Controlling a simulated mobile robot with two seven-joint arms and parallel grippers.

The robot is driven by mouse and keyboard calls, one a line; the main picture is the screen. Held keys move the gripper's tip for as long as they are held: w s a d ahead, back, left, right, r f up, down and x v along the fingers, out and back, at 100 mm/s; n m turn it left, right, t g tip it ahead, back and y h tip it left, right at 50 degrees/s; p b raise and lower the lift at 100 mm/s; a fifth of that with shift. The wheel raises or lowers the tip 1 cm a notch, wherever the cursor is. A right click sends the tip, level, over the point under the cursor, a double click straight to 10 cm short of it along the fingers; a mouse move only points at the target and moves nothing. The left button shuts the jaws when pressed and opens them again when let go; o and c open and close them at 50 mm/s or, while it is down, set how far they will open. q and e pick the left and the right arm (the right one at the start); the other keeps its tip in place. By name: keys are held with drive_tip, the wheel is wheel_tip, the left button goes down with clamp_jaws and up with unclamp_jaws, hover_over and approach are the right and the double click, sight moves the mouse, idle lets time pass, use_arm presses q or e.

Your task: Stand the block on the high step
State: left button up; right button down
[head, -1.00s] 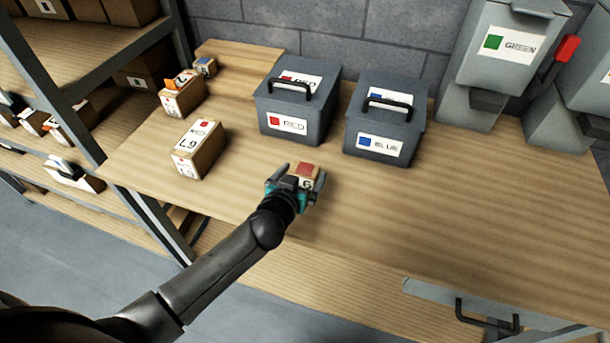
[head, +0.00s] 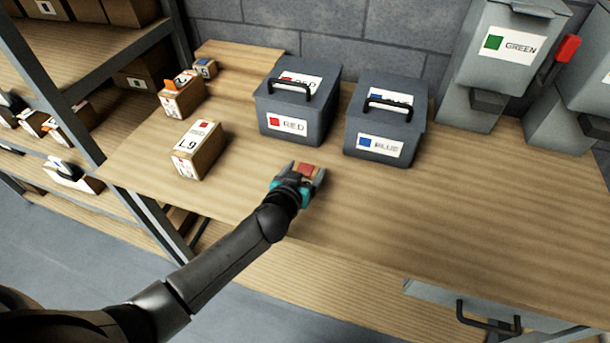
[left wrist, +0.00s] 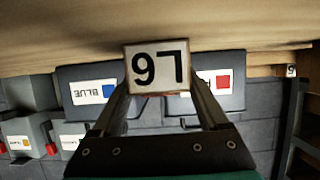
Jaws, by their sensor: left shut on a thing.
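My left gripper (head: 303,171) is shut on a small wooden block (head: 308,170) with a red patch on top, above the front middle of the workbench. In the left wrist view, which is upside down, the block (left wrist: 157,68) sits between the fingertips. Its white face shows characters that read as L6 when turned over. Whether the block touches the bench is unclear. A raised wooden step (head: 240,52) stands at the back left against the wall. A small block with a blue mark (head: 205,67) is at its left part. My right gripper is not in view.
A red-labelled box (head: 290,122) and a blue-labelled box (head: 380,143) stand behind my gripper. An L9 block (head: 198,150) and an orange-marked block (head: 181,95) stand at left. Shelving (head: 90,130) borders the bench's left. The bench's right side (head: 480,200) is clear.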

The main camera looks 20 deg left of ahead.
use_arm(q)
drive_tip(key=c, duration=0.5)
drive_tip(key=shift+r, duration=0.15)
